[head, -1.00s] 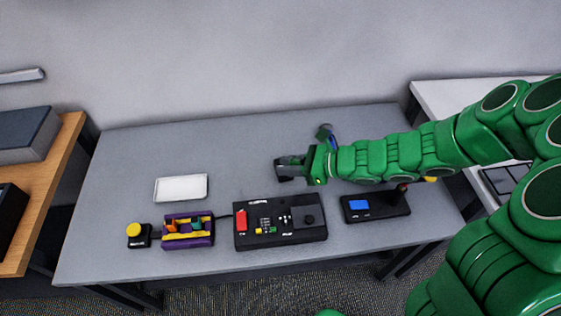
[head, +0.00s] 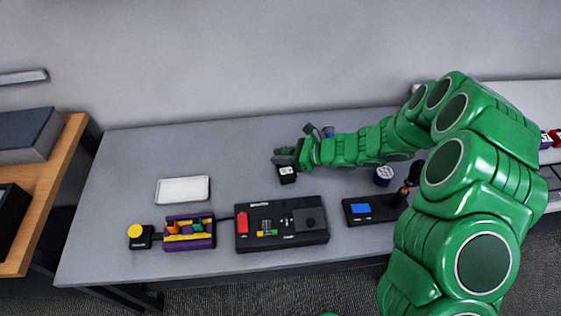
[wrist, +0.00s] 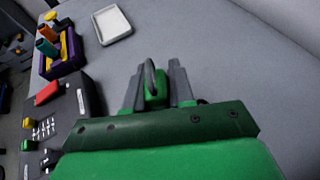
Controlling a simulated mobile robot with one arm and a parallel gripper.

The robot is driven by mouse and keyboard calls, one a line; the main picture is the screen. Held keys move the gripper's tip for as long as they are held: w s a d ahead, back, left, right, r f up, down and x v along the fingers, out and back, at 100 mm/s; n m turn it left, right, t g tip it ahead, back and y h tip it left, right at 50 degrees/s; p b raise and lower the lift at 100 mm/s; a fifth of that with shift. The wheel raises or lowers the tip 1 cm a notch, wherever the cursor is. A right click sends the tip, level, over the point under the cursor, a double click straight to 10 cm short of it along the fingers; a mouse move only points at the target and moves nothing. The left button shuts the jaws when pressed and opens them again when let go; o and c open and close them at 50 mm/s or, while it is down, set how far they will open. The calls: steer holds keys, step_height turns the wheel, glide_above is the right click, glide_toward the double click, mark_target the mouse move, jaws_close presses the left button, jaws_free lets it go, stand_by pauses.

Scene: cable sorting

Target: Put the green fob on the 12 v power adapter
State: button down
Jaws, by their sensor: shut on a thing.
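My gripper (head: 281,153) is over the back middle of the grey table. In the wrist view my gripper (wrist: 154,80) is shut on the green fob (wrist: 156,98), which has a dark loop standing up from it. The fob is too small to make out in the head view. A small black block with a white label (head: 287,174) sits on the table just in front of my gripper; it may be the 12 V power adapter, but I cannot read the label. I cannot pick it out in the wrist view.
A black control box (head: 282,238), a purple holder (head: 188,243), a yellow-knobbed button (head: 138,235) and a black unit with a blue screen (head: 362,210) line the front. A white tray (head: 183,190) lies left. A round dark item (head: 384,175) stands right.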

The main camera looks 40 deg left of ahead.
mark_target(289, 151)
steer(key=shift+w+a+f, duration=0.2)
steer(key=shift+a+f, duration=0.15)
steer(key=shift+f, duration=1.75)
steer(key=shift+f, duration=0.1)
steer(key=c, duration=1)
jaws_free()
steer(key=v, duration=0.3)
steer(key=shift+w+a, duration=0.1)
step_height(289, 151, up, 5)
steer(key=shift+r, duration=1.15)
